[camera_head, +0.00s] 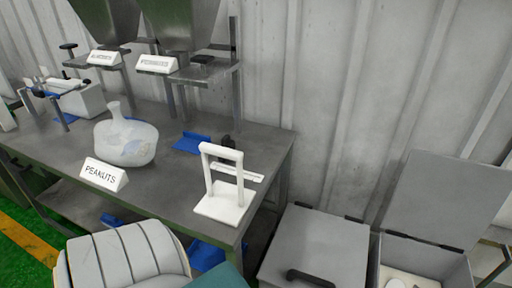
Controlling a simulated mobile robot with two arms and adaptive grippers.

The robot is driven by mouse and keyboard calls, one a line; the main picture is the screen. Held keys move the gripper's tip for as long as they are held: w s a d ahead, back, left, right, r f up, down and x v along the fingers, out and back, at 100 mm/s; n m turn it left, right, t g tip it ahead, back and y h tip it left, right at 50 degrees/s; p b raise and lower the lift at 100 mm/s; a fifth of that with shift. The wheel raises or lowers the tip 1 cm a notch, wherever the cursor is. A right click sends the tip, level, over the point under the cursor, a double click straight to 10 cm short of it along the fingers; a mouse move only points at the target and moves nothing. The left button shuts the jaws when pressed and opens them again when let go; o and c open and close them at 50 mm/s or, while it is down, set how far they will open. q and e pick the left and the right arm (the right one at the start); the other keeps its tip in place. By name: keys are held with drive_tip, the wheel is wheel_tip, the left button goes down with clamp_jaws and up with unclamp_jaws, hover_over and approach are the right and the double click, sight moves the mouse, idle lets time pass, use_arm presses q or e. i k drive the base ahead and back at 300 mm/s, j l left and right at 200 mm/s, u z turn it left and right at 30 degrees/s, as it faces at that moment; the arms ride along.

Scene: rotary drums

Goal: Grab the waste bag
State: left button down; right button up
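A translucent, pale bag (126,143) with a narrow gathered neck stands upright on the grey metal table (165,190). It looks like the waste bag, and faint bluish shapes show through its lower part. A white sign reading "PEAKUTS" (104,174) stands in front of it, close to its lower left. Neither of my grippers is in view, so I see nothing near the bag or touching it.
A white stand with an upright frame (225,185) is on the table's right end. Blue pieces (192,143) lie behind it. Metal hopper stands (208,72) are at the back. A closed-lid bin (315,245) and an open-lid bin (425,258) stand right of the table.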

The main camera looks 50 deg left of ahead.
sight(119, 141)
drive_tip(key=u, duration=2.65)
drive_tip(key=z, duration=0.35)
drive_tip(key=i+j+z, duration=0.15)
drive_tip(key=j+z, duration=0.15)
drive_tip(key=i+j+z, duration=0.25)
drive_tip(key=j+z, duration=0.3)
drive_tip(key=j, duration=0.15)
